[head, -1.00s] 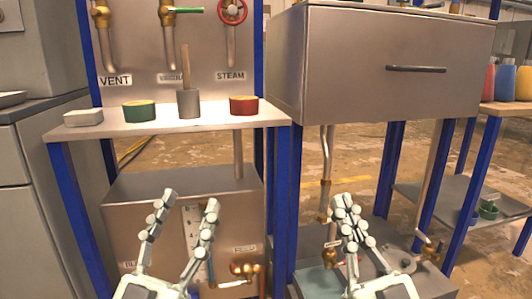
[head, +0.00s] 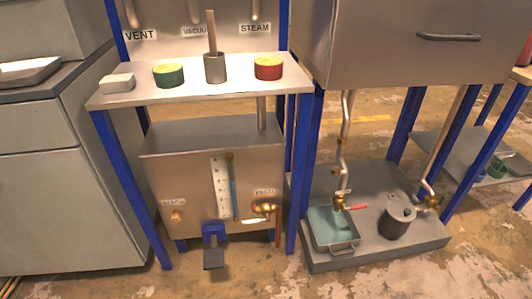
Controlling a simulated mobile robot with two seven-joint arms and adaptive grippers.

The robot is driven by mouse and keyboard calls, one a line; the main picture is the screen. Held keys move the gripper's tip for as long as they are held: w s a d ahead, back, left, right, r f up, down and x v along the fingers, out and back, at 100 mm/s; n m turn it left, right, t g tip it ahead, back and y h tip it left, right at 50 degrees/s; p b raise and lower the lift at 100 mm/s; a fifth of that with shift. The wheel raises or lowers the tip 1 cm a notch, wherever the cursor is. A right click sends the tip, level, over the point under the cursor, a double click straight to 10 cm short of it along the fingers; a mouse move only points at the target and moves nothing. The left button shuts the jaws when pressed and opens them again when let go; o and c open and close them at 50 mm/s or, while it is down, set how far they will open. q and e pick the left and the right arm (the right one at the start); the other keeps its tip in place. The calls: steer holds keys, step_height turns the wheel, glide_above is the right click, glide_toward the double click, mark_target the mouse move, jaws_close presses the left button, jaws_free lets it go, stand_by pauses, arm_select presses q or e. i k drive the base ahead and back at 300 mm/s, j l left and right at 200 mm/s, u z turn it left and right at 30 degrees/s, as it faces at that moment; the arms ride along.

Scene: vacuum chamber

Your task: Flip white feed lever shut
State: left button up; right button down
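The white feed lever (head: 252,220) is a thin pale handle at the lower right front of the metal tank (head: 163,160). It points left, roughly level, from the brass feed valve (head: 266,209). A small label (head: 264,191), too small to read surely, sits just above the valve. A copper pipe (head: 278,232) runs down from the valve's right side. Neither of my grippers shows in the head view now, so nothing covers the lever.
A shelf (head: 135,93) above the tank holds a white block (head: 117,83), a green tub (head: 169,75), a grey mortar (head: 215,68) and a red tub (head: 268,68). A blue pedal (head: 213,234) stands below the gauge (head: 222,186). A red-handled valve (head: 357,207) is right, above a teal tray (head: 332,228).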

mark_target(251, 222)
steer(key=i+j, duration=0.25)
steer(key=i, duration=0.2)
steer(key=i+j, duration=0.3)
steer(key=i, duration=0.15)
